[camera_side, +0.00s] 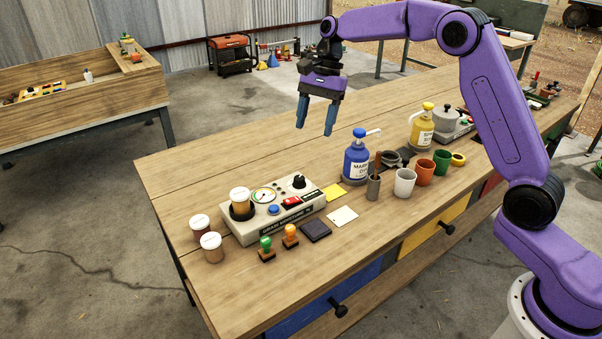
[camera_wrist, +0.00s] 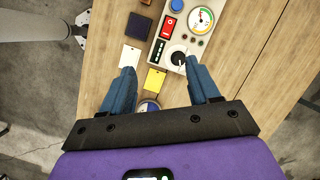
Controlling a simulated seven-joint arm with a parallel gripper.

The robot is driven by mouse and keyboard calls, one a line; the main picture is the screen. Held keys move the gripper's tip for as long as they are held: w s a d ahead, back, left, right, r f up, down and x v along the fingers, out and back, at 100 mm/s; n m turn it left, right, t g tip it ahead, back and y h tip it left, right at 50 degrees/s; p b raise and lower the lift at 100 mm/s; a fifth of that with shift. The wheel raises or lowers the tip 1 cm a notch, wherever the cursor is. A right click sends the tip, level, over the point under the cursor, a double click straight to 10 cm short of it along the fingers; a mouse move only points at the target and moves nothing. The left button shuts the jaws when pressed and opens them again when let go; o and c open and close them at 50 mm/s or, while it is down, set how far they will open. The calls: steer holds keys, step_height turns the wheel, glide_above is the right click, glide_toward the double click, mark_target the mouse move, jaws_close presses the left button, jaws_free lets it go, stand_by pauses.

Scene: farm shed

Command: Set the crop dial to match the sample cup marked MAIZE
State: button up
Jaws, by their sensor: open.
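The crop dial is a black knob (camera_side: 298,181) at the right end of the pale grey tester (camera_side: 285,218) on the bench. In the wrist view the dial (camera_wrist: 178,58) sits on a pale plate with a light pointer line, close to my right finger. Its markings are too small to read. A sample cup (camera_side: 240,197) stands in the tester's left well. Two more lidded cups, one behind (camera_side: 200,224) and one in front (camera_side: 211,244), stand left of the tester. I cannot read which is marked MAIZE. My gripper (camera_side: 315,124) is open and empty, high above the bench behind the tester.
The tester also carries a gauge (camera_side: 263,196), a red switch (camera_side: 291,202) and a blue button (camera_side: 274,209). Stamps (camera_side: 290,236), a dark pad (camera_side: 316,230) and cards (camera_side: 342,216) lie in front and right. A blue pump bottle (camera_side: 357,160) and several cups stand farther right.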

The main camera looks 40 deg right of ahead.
mark_target(300, 177)
steer(key=w+d+f+m+y, duration=0.1)
steer(key=w+d+m, duration=0.3)
steer(key=w+d, duration=0.2)
steer(key=shift+t, duration=0.3)
steer(key=x, duration=1.7)
steer(key=shift+s+a+f, duration=0.1)
steer(key=shift+s+f, duration=0.05)
steer(key=shift+f, duration=0.2)
steer(key=c, duration=1)
